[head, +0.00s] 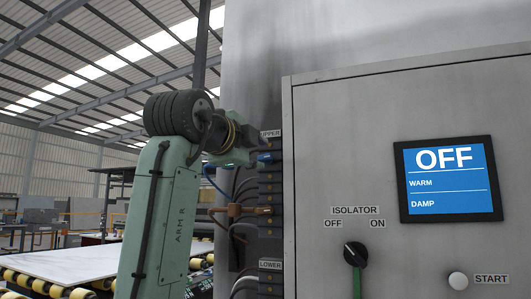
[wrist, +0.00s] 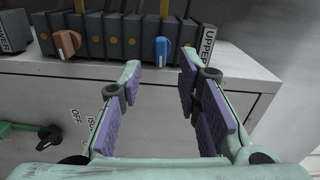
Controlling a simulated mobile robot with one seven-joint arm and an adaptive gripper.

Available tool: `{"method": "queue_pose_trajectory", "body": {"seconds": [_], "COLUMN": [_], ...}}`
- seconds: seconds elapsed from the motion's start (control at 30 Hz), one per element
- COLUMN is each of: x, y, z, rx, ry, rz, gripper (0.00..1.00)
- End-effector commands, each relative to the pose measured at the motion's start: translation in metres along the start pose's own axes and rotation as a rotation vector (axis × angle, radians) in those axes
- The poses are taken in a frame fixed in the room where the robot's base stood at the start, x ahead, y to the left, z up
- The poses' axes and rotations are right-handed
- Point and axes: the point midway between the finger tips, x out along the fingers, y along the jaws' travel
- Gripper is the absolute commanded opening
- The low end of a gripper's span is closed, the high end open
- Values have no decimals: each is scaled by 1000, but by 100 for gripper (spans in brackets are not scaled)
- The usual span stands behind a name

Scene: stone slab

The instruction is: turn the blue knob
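The blue knob (wrist: 162,50) sticks out from a row of dark blocks, near the UPPER label, in the wrist view. In the wrist view the knob appears beyond the gap between the fingertips, and I see no contact. In the head view my gripper (head: 246,157) is beside the upper part of the block column and its fingers are partly hidden.
An orange-brown knob (wrist: 67,44) sits farther along the same row, towards LOWER. A roller conveyor (head: 60,270) bears a slab at left.

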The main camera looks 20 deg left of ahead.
Motion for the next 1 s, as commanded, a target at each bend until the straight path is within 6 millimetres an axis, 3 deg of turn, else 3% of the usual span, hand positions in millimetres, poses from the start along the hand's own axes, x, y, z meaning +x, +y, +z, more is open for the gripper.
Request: {"method": "queue_pose_trajectory", "body": {"seconds": [0.2,0.4,0.77,1.0], "x": [41,62,66,66], "y": [-3,-1,0,0], "z": [-1,0,0,0], "rx": [-1,-1,-1,-1], "ry": [1,0,0,0], "rz": [1,0,-2,-2], "gripper": [31,31,30,14]}}
